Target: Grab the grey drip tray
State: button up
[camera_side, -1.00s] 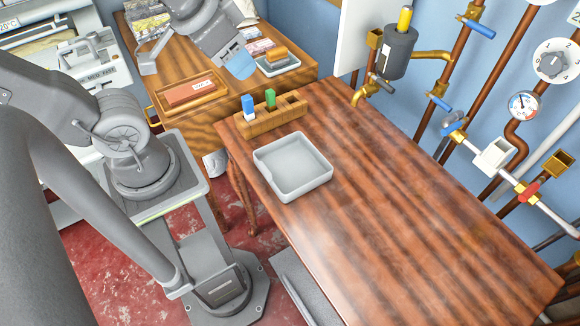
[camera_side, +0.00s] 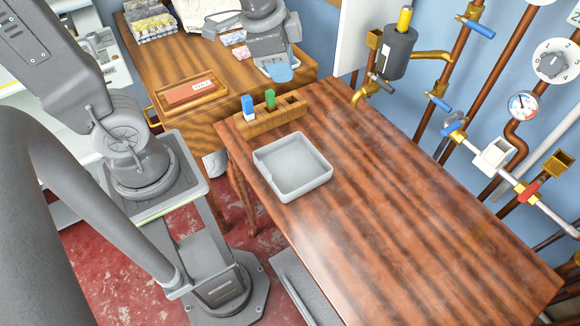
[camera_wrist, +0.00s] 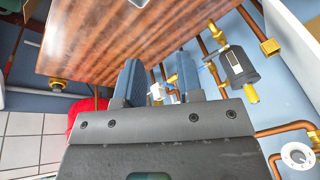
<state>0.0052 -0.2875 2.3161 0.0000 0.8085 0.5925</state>
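The grey drip tray (camera_side: 293,173) is a shallow, square, empty-looking tray lying flat on the wooden table in the side view.
A wooden rack (camera_side: 273,120) with a blue and a green piece stands just behind the tray. A wooden tray with a red block (camera_side: 190,92) lies on the desk. Pipes and valves (camera_side: 495,155) line the right wall. The table's front right (camera_side: 420,230) is clear.

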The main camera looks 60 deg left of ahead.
jog(key=w+f+m+g, duration=0.2)
jog(key=w+f+m, duration=0.4)
jog(key=w+f, duration=0.15)
jog(key=m+g, duration=0.1)
jog(key=m, duration=0.4)
send_over(315, 158)
notch_tip(315, 158, down, 9)
notch_tip(315, 158, down, 9)
jog(key=shift+w+r, duration=0.1)
jog(key=shift+a+f, duration=0.1)
jog(key=shift+f, duration=2.55)
jog(key=shift+c, duration=0.3)
grip_shut()
